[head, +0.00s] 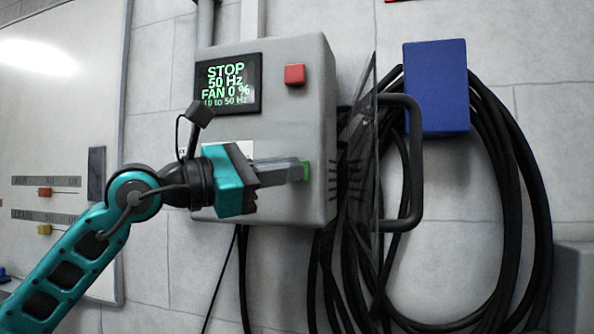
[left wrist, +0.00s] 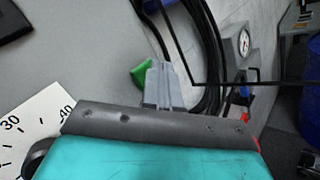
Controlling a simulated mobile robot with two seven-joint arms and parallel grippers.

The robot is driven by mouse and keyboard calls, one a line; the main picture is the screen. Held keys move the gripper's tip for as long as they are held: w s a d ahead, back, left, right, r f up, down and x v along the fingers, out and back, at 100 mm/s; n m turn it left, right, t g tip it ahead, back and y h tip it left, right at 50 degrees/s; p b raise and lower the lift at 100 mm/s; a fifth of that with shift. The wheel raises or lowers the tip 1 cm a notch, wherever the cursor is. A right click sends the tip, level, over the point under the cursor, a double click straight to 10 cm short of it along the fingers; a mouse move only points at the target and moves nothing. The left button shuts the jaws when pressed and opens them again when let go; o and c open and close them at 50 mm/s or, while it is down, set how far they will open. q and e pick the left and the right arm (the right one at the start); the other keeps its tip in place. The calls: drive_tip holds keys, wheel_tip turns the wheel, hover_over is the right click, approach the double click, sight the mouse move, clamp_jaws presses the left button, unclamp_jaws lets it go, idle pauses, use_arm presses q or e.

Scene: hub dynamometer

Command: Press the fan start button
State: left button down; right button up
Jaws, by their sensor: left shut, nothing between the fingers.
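The green button (head: 306,171) is on the front of the grey control box (head: 318,120), low and to the right. My left gripper (head: 300,171) is shut and empty, with its fingertips right at the button. They cover part of it, and I cannot tell whether they touch it. In the left wrist view the green button (left wrist: 143,73) shows just beyond and left of the closed fingertips (left wrist: 163,75). The display (head: 228,85) reads STOP, 50 Hz, FAN 0 %. My right gripper is not in view.
A red button (head: 295,74) sits higher on the box. A clear panel with a black handle (head: 414,165) stands out at the box's right side. Black cables (head: 535,200) hang in coils beside a blue box (head: 437,88). A dial plate (left wrist: 35,125) is behind my gripper.

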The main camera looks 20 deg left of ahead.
use_arm(q)
drive_tip(key=shift+w, duration=0.25)
idle(0.3)
drive_tip(key=shift+s, duration=0.1)
drive_tip(key=shift+s+b, duration=0.3)
drive_tip(key=shift+s, duration=0.3)
drive_tip(key=s+b, duration=0.2)
drive_tip(key=s, duration=0.4)
drive_tip(key=shift+a+b, duration=0.15)
drive_tip(key=shift+b, duration=0.25)
idle(0.5)
